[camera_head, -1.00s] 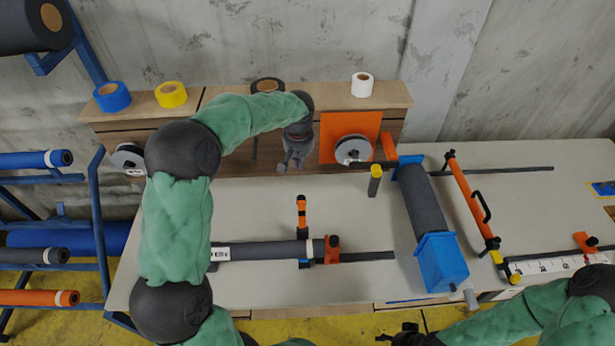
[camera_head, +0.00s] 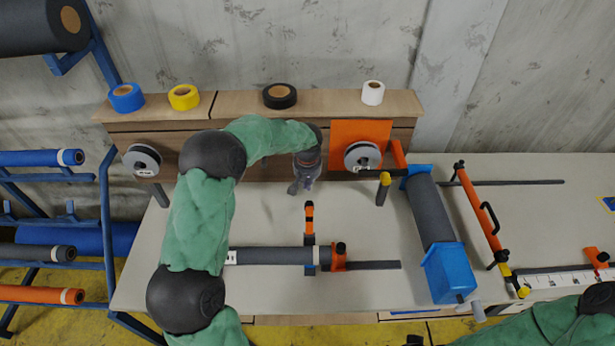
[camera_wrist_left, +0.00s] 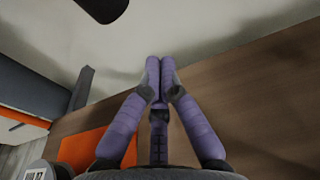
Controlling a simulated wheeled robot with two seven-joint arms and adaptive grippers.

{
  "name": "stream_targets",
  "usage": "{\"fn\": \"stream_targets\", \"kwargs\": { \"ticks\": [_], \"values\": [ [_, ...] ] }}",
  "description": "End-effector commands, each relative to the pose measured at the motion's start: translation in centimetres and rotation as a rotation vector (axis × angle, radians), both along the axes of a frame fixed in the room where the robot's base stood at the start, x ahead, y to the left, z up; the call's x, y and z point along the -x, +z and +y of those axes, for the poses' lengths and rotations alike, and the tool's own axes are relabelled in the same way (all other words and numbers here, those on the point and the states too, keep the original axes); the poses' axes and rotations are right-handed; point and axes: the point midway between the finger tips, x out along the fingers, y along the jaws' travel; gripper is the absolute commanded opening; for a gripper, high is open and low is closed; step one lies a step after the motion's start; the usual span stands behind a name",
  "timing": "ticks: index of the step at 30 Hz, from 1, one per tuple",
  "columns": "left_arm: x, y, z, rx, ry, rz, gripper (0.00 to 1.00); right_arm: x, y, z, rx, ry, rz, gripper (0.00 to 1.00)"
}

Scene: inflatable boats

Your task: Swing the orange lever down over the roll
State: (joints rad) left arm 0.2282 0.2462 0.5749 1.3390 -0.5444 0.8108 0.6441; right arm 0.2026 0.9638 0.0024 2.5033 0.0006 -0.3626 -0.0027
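The dark grey roll (camera_head: 275,256) lies flat across the table and passes through this clamp. My left gripper (camera_head: 299,188) is above the table, just beyond the lever's upper end and apart from it. In the left wrist view the purple fingers (camera_wrist_left: 160,65) meet at their tips with nothing between them. A dark rounded end (camera_wrist_left: 103,8) shows at the top there; I cannot tell what it is. My right gripper (camera_head: 414,341) is mostly cut off at the bottom edge.
An orange stop (camera_head: 339,257) sits on the bar right of the clamp. A thick grey roll (camera_head: 432,212) in blue holders and a long orange bar (camera_head: 480,212) are to the right. A wooden shelf (camera_head: 325,103) with tape rolls stands behind. Table between shelf and clamp is mostly clear.

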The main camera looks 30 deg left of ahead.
Motion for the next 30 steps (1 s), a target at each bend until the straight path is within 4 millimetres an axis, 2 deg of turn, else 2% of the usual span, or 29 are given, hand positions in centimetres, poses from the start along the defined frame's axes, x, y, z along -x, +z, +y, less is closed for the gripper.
{"fn": "stream_targets", "kwargs": {
  "ticks": [1, 3, 9, 15, 30],
  "values": [
    [-0.1, -0.9, 0.1, 0.001, 0.000, 0.003, 0.00, 0.0, -0.1, 0.0, 0.000, 0.000, 0.000, 0.54],
    [0.0, -1.4, 0.0, -0.001, -0.001, -0.001, 0.00, 0.0, -0.1, 0.0, 0.000, 0.000, 0.000, 0.54],
    [1.9, -0.7, -1.2, -0.001, -0.002, -0.001, 0.00, 0.0, 0.1, 0.0, 0.000, 0.000, 0.000, 0.54],
    [3.0, -0.6, -1.9, -0.001, -0.002, -0.001, 0.00, 0.0, 0.1, 0.0, 0.000, 0.000, 0.000, 0.54],
    [3.1, -0.6, -2.0, -0.003, -0.001, -0.004, 0.00, 0.0, -0.1, 0.0, 0.000, 0.000, 0.000, 0.54]
  ]
}}
